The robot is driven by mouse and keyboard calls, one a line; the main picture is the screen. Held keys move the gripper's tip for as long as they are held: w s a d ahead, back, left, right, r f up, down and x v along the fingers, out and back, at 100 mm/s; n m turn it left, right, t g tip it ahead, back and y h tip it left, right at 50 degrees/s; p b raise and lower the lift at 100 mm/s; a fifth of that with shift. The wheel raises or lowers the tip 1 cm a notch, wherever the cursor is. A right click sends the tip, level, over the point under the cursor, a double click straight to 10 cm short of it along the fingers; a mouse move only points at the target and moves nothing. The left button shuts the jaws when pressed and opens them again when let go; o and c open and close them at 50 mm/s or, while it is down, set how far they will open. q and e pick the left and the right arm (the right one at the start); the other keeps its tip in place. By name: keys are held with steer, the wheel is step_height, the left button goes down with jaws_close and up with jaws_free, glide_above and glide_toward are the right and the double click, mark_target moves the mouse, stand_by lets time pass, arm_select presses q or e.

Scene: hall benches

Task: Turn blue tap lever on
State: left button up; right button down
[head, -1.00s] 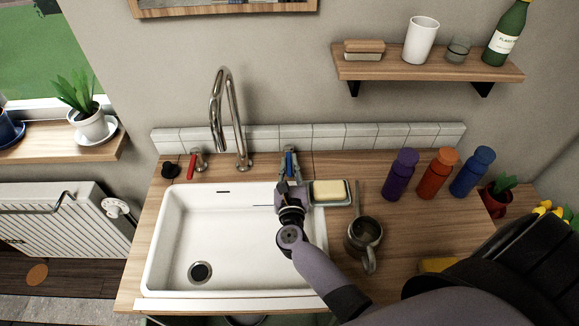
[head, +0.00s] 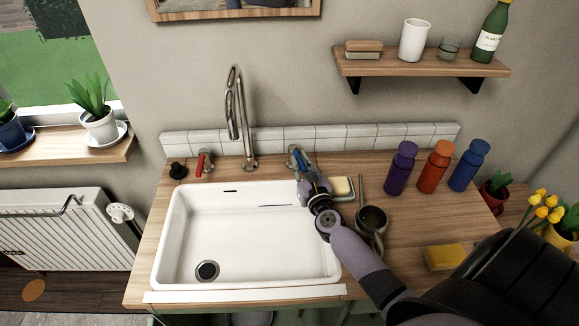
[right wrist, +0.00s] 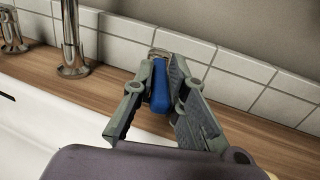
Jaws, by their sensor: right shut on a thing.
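The blue tap lever (head: 298,159) is on the counter behind the sink, right of the tall metal spout (head: 240,118). My right gripper (head: 296,156) is at the lever, with its fingers on both sides of it. In the right wrist view the blue lever (right wrist: 160,88) lies between the two grey fingers, and my right gripper (right wrist: 168,65) is shut on it. The lever's base is mostly hidden by the fingers. My left gripper is not in view.
The red tap lever (head: 202,162) is left of the spout. The white sink (head: 245,235) lies in front. A soap dish with soap (head: 342,187) and a mug (head: 371,221) are close to my right arm. Purple (head: 401,168), orange and blue bottles stand further right.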

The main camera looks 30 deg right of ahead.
steer(key=shift+f, duration=0.2)
steer(key=c, duration=2)
jaws_free()
steer(key=shift+s, duration=0.1)
steer(key=shift+o, duration=1.4)
steer(key=shift+r, duration=0.1)
steer(key=shift+o, duration=0.6)
steer(key=shift+r, duration=0.1)
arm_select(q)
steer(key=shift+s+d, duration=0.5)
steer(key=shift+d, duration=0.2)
arm_select(e)
steer(key=v, duration=1.2)
steer(key=shift+c, duration=0.3)
